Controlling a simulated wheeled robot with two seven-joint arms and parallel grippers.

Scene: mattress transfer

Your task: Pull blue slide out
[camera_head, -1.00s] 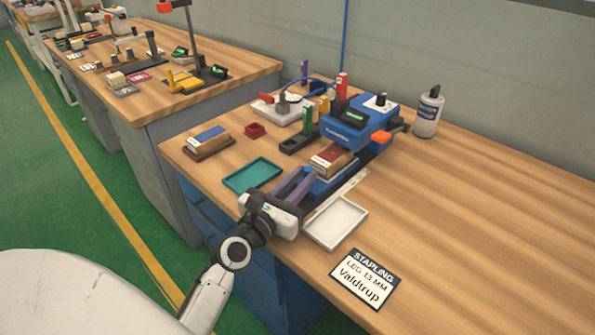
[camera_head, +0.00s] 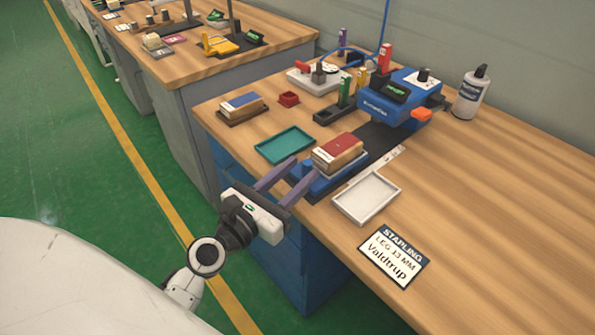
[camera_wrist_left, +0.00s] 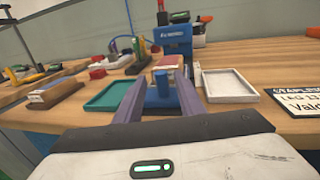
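The blue slide (camera_head: 322,185) lies at the table's front edge, drawn out from the blue stapling machine (camera_head: 396,98). A brown block with a red top (camera_head: 338,152) sits on it. In the left wrist view a blue knob (camera_wrist_left: 162,84) shows between my finger ends, with the block (camera_wrist_left: 168,62) behind it. My left gripper (camera_head: 303,170) is at the slide's front end, its two purple fingers apart, one on each side. The fingers appear clear of the knob; contact is hard to tell. My right gripper is not in view.
A teal tray (camera_head: 284,145) lies left of the slide and a white tray (camera_head: 367,197) right of it. A dark track (camera_head: 376,137) shows bare between block and machine. A stapling sign (camera_head: 394,257) lies at the front; the table's right side is clear.

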